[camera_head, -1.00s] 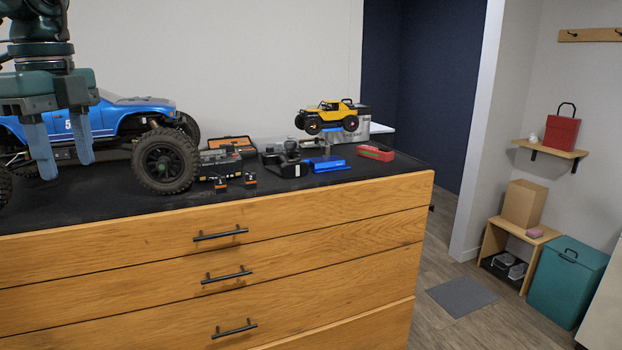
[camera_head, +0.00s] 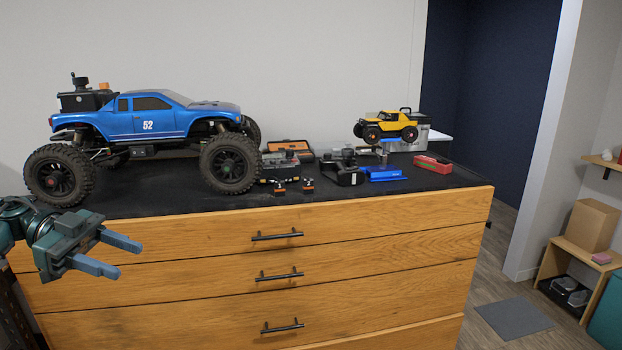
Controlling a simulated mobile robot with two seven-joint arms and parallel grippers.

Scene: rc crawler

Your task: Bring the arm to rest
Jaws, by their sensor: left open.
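My left gripper (camera_head: 118,257) is at the lower left in the head view, in front of the drawer cabinet and below its top edge. Its two blue fingers are apart with nothing between them, pointing right. The large blue RC truck (camera_head: 150,120), marked 52, stands on its wheels on the black cabinet top, above and behind the gripper and apart from it. My right gripper is not in view.
The wooden cabinet (camera_head: 370,240) has black handles. On its top are a small yellow crawler (camera_head: 387,126) on a blue stand, an orange-edged case (camera_head: 290,148), a blue block (camera_head: 384,173) and a red item (camera_head: 433,163). Floor at the right holds a grey mat (camera_head: 513,319).

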